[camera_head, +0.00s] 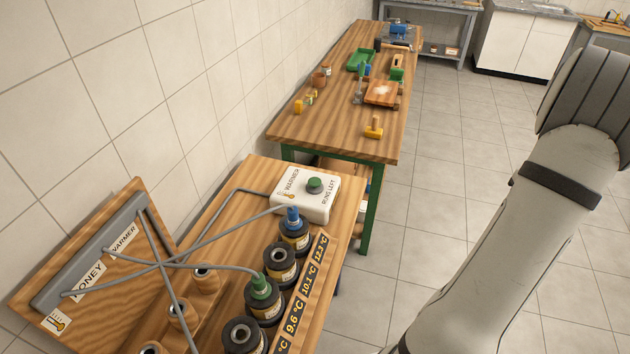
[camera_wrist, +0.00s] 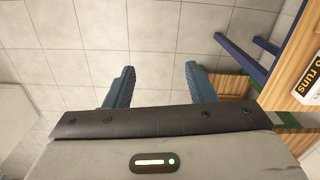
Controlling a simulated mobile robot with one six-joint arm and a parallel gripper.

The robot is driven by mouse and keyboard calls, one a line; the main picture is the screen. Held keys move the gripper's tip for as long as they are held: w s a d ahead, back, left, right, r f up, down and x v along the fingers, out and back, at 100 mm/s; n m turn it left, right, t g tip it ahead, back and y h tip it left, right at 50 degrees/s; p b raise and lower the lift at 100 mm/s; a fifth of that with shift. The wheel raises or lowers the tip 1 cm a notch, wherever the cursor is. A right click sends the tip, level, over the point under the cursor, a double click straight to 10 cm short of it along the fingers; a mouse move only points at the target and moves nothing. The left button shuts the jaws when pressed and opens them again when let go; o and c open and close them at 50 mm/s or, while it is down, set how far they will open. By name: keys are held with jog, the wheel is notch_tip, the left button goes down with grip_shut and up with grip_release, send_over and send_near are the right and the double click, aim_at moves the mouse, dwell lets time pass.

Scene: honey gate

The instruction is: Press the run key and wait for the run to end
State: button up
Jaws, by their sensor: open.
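The white warmer box (camera_head: 304,196) sits at the back of the near wooden bench in the head view, marked "WARMER" and "RUNS LEFT". A round green key (camera_head: 315,184) stands on its top. Several dark jars stand in a row in front of it, including a blue-plugged jar (camera_head: 294,238) and a green-plugged jar (camera_head: 263,305). Readouts in °C line the bench's front edge; one reads 9.6 (camera_head: 293,319). My gripper (camera_wrist: 160,72) is open and empty in the wrist view, with floor tiles behind it. It is outside the head view, and the key is not in the wrist view.
A wooden board with a grey "HONEY WARMER" panel (camera_head: 88,262) leans by the wall, with grey hoses crossing from it. A longer table (camera_head: 322,131) beyond holds assorted items. Tiled floor (camera_head: 440,180) to the right is clear.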

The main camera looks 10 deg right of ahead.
grip_shut()
dwell(0.3)
dwell(0.6)
